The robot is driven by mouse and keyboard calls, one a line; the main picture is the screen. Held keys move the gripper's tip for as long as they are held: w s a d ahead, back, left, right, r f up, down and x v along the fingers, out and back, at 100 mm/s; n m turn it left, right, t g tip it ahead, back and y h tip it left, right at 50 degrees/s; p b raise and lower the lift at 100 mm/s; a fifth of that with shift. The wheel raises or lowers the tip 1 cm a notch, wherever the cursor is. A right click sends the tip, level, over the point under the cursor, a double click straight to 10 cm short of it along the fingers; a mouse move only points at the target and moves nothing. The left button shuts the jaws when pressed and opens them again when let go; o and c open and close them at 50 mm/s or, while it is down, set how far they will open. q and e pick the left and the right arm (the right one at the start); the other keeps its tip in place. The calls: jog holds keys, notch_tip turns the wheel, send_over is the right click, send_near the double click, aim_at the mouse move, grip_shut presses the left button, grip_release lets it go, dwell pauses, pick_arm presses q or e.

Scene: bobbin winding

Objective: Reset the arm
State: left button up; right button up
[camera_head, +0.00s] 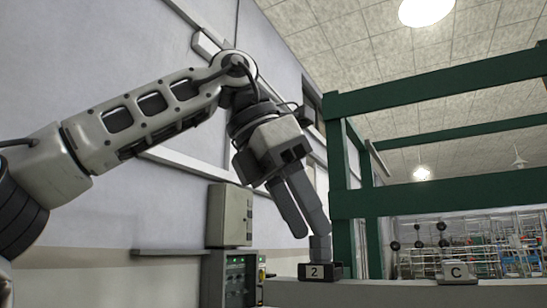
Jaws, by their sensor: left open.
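My left arm comes in from the left, raised, and bends down at its elbow. My left gripper (309,232) hangs from it with its two dark grey fingers pointing down, apart from each other. I see nothing held between the fingers. The right-hand fingertip overlaps in the picture with a small dark block marked "2" (319,271); I cannot tell whether they touch. My right gripper is not in view.
The "2" block and a grey block marked "C" (457,272) stand on a grey ledge (400,293). A green frame (430,198) rises behind. A grey wall box (229,215) and an open-fronted cabinet (238,279) are at the wall. Racks (480,248) stand far back.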

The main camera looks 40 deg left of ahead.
pick_arm(q)
jog(key=p+v, duration=0.1)
jog(key=v, duration=0.9)
jog(key=shift+p, duration=0.4)
